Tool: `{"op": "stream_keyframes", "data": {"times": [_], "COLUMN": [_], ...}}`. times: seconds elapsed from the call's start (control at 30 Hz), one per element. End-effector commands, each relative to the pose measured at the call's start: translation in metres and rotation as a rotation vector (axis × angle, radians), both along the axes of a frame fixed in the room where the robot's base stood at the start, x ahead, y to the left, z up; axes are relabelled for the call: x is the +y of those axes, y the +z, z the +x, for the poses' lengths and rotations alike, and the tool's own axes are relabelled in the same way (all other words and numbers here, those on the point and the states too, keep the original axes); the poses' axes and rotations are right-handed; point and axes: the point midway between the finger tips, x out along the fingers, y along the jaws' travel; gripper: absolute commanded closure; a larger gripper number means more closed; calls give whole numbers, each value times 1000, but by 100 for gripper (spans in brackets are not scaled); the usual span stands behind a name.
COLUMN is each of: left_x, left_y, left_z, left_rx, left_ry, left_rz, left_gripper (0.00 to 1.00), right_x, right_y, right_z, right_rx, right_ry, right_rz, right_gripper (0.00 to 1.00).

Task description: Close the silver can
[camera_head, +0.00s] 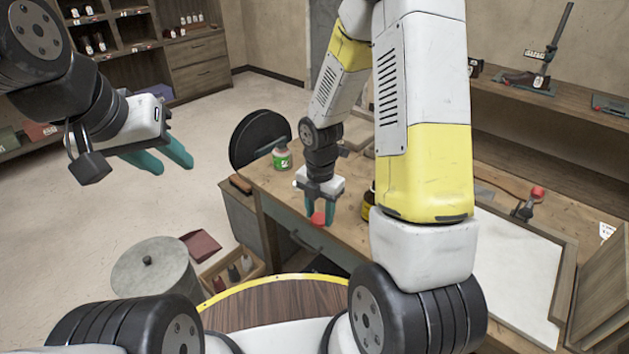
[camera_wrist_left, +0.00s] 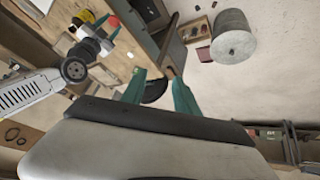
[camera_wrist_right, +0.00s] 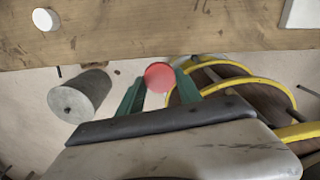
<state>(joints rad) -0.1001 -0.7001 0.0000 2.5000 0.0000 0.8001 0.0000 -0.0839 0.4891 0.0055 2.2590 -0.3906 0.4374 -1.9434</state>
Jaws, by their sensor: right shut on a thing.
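My right gripper (camera_head: 318,208) is shut on a round red lid-like piece (camera_head: 318,218) by the table's front edge. The red piece shows as a disc between the fingertips in the right wrist view (camera_wrist_right: 160,77). A small pale round thing (camera_wrist_right: 45,19) stands on the wooden table in the right wrist view; I cannot tell whether it is the silver can. No silver can is clearly seen in the head view, where my right arm covers part of the table. My left gripper (camera_head: 170,158) is open and empty, off to the left over the floor.
A green can (camera_head: 282,160) and a partly hidden yellow-and-dark container (camera_head: 368,206) stand on the wooden table (camera_head: 268,184). A grey drum (camera_head: 155,272) and a wooden crate (camera_head: 238,278) stand on the floor. A white board (camera_head: 510,270) lies at right.

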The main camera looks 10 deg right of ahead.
Motion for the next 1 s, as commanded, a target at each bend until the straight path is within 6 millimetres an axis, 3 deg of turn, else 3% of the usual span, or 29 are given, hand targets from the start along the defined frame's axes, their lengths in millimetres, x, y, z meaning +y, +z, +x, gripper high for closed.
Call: {"op": "stream_keyframes", "data": {"times": [0.1,0.3,0.7,0.87,0.97,1.0], "left_x": [0,0,0,1,6,8], "left_y": [0,0,0,-2,-6,-9], "left_z": [0,0,0,6,24,34], "left_rx": [0,0,0,-4,-18,-28], "left_ry": [0,0,0,1,2,1], "left_rz": [0,0,0,8,34,48], "left_gripper": [64,64,64,34,15,15], "right_x": [8,16,17,17,18,19], "right_y": [2,4,4,5,6,8], "right_z": [-22,-39,-42,-38,-25,-18], "right_rx": [0,0,0,-1,-2,-3], "right_ry": [4,1,0,-33,-132,-193], "right_rz": [0,0,0,0,1,1], "right_gripper": [95,95,95,95,95,95]}}
